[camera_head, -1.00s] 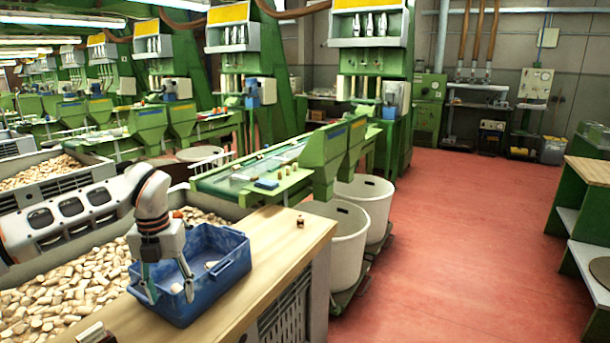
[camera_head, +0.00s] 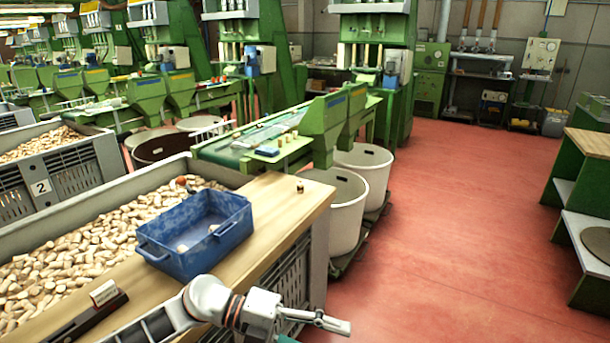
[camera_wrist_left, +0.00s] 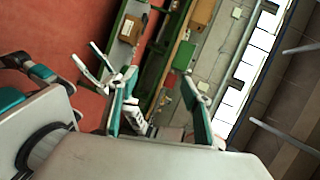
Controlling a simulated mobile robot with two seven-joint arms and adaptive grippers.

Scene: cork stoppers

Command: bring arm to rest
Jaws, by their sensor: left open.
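My left arm comes in at the bottom of the head view, and its gripper (camera_head: 318,322) hangs low in front of the wooden bench, clear of the blue tray (camera_head: 190,262). In the left wrist view its two teal-padded fingers (camera_wrist_left: 160,105) stand apart with nothing between them. The head view cuts off part of this gripper.
The blue tray holds a few corks and stands on the wooden bench top (camera_head: 285,195) beside a large bin of corks (camera_head: 85,245). A small cork piece (camera_head: 300,187) stands near the bench's far end. White tubs (camera_head: 345,215) stand beyond. The red floor (camera_head: 440,230) to the right is open.

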